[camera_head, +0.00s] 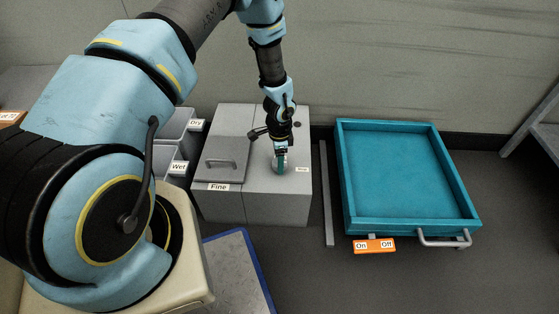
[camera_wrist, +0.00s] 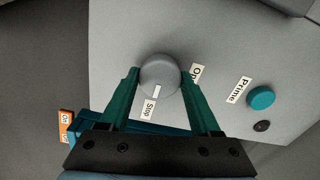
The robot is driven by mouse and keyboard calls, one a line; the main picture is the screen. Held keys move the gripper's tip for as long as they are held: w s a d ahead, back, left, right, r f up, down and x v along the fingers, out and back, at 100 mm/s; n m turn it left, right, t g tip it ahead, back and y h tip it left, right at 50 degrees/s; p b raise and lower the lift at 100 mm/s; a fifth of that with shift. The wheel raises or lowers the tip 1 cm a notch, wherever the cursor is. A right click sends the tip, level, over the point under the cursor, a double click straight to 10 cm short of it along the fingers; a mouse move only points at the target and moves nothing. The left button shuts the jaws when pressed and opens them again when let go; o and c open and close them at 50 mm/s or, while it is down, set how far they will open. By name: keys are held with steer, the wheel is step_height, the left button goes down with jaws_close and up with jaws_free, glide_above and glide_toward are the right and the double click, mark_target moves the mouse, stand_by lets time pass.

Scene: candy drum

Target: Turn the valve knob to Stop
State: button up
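The valve knob (camera_wrist: 160,74) is a round grey knob with a white pointer mark on the top of a grey cabinet (camera_head: 287,200). In the wrist view the mark points down toward the "Stop" label (camera_wrist: 149,109). An "Op..." label (camera_wrist: 195,73) at the knob's right is partly covered by a finger. My gripper (camera_wrist: 160,76) has its green fingers on opposite sides of the knob, seemingly touching it. In the head view my gripper (camera_head: 280,165) is low over the cabinet top and hides most of the knob.
A teal "Prime" button (camera_wrist: 261,98) and a small dark knob (camera_wrist: 262,126) are on the same top. A handled lid (camera_head: 221,162) marked "Fine" is at left. A teal tray (camera_head: 348,205) with an orange On/Off plate (camera_head: 374,246) stands at right.

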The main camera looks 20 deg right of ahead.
steer(key=o, duration=0.5)
steer(key=shift+c, duration=0.2)
step_height(320, 180, up, 11)
steer(key=p, duration=0.2)
steer(key=shift+f, duration=0.1)
steer(key=w+a+r+n+t, duration=0.1)
steer(key=w+a+r+n, duration=0.1)
steer(key=a+r+n, duration=0.5)
steer(key=w+a+r+n, duration=0.2)
steer(key=w+a+r, duration=0.1)
steer(key=a+r, duration=0.65)
steer(key=s+a+r+n, duration=0.95)
steer(key=a+r, duration=0.25)
steer(key=a, duration=0.2)
step_height(320, 180, up, 26)
steer(key=n+p, duration=0.1)
steer(key=p, duration=2.5)
steer(key=shift+w+d+t, duration=0.15)
steer(key=shift+w+t, duration=0.1)
steer(key=shift+t, duration=0.05)
